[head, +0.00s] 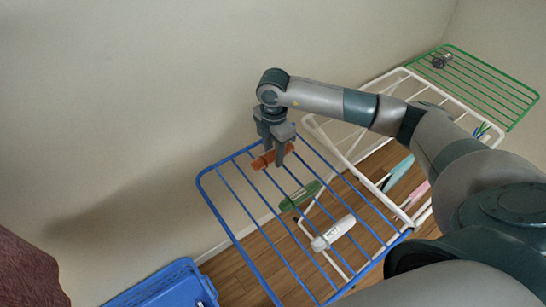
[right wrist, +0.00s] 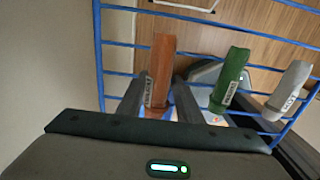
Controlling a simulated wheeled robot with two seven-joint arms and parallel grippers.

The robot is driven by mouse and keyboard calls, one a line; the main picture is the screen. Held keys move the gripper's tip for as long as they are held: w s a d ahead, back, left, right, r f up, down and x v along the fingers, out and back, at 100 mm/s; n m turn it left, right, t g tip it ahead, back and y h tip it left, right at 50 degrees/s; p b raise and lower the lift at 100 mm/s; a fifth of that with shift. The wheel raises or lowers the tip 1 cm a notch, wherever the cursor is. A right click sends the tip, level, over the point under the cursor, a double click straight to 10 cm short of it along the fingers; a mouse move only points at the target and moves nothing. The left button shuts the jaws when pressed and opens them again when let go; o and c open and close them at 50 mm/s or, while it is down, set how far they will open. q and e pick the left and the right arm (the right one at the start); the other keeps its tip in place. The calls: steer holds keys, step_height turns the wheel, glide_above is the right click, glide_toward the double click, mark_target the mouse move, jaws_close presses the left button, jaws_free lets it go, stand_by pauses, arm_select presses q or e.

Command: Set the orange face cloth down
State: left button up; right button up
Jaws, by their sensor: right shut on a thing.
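The orange face cloth (head: 262,161) is a small rolled bundle at the far left part of the blue rack (head: 232,232). My right gripper (head: 273,155) points down over it and is shut on it. In the right wrist view the orange cloth (right wrist: 161,62) stands between the two dark fingers, with a pale label near its lower end. I cannot tell whether the cloth touches the blue bars or is just above them. My left gripper is not in view.
A green roll (head: 300,195) and a white roll (head: 333,232) lie on the blue rack. Beyond are a white rack (head: 311,127) and a green rack (head: 511,124) holding a dark grey item (head: 441,61). A blue basket (head: 165,287) is at lower left. The wall is close behind the rack.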

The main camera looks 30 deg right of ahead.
mark_target(273, 162)
steer(key=shift+w+a+f, duration=0.1)
steer(key=shift+f, duration=0.05)
steer(key=shift+f+p, duration=0.3)
step_height(273, 162, down, 3)
steer(key=shift+r+p, duration=0.1)
steer(key=shift+p, duration=0.7)
steer(key=shift+f, duration=0.3)
steer(key=shift+f, duration=0.1)
steer(key=o, duration=1.1)
steer(key=shift+c, duration=0.2)
